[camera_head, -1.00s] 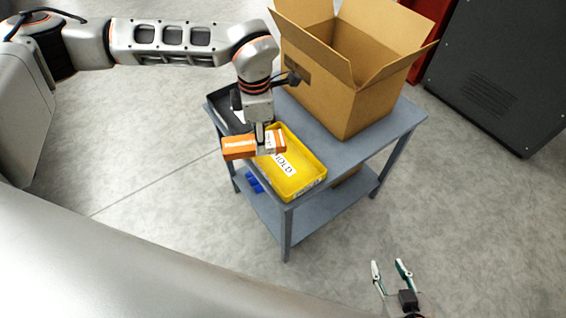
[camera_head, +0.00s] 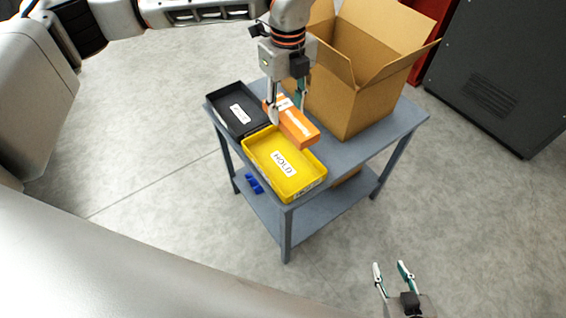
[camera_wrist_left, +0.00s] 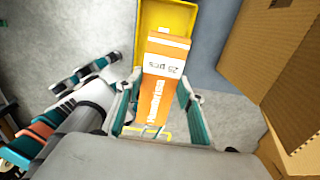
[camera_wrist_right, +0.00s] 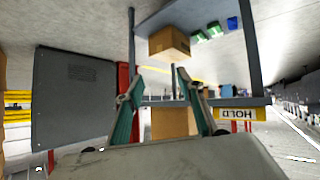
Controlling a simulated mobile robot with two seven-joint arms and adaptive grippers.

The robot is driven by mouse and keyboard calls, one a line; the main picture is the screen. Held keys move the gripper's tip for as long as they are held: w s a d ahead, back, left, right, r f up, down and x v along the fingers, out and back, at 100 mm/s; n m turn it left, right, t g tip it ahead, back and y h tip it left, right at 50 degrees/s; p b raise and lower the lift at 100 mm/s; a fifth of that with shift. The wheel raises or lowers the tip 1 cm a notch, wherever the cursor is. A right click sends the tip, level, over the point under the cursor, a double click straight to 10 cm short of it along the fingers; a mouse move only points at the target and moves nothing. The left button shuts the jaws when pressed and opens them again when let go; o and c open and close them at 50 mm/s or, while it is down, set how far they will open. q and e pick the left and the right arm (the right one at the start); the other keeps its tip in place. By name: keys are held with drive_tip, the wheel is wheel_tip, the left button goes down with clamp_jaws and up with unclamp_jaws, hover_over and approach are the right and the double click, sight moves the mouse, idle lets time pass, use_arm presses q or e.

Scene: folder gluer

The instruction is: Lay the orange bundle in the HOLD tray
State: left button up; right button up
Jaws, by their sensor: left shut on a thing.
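The orange bundle (camera_head: 298,128) is an orange box with a white band. My left gripper (camera_head: 287,100) is shut on it, and it also shows between the fingers in the left wrist view (camera_wrist_left: 158,85). The bundle is by the back right edge of the yellow HOLD tray (camera_head: 300,188), between the tray and the cardboard box; its exact height cannot be told. The tray looks empty, with a white HOLD label on its floor. It shows partly behind the bundle in the left wrist view (camera_wrist_left: 180,16). My right gripper (camera_head: 391,268) is open and empty, low and away from the table.
The trays stand on a grey-blue table (camera_head: 350,152) with a lower shelf. A black tray (camera_head: 254,130) with a white label lies left of the HOLD tray. A large open cardboard box (camera_head: 350,105) stands behind right. A dark cabinet (camera_head: 500,75) is farther right.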

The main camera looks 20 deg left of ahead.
use_arm(q)
wheel_tip(320, 180, down, 15)
drive_tip(key=shift+r+b, duration=0.1)
drive_tip(key=shift+b, duration=0.65)
drive_tip(key=shift+f, duration=0.45)
wheel_tip(320, 180, down, 4)
drive_tip(key=shift+f+b, duration=0.1)
drive_tip(key=shift+b, duration=0.3)
drive_tip(key=o, duration=1.2)
drive_tip(key=shift+f, duration=0.1)
drive_tip(key=shift+c, duration=0.2)
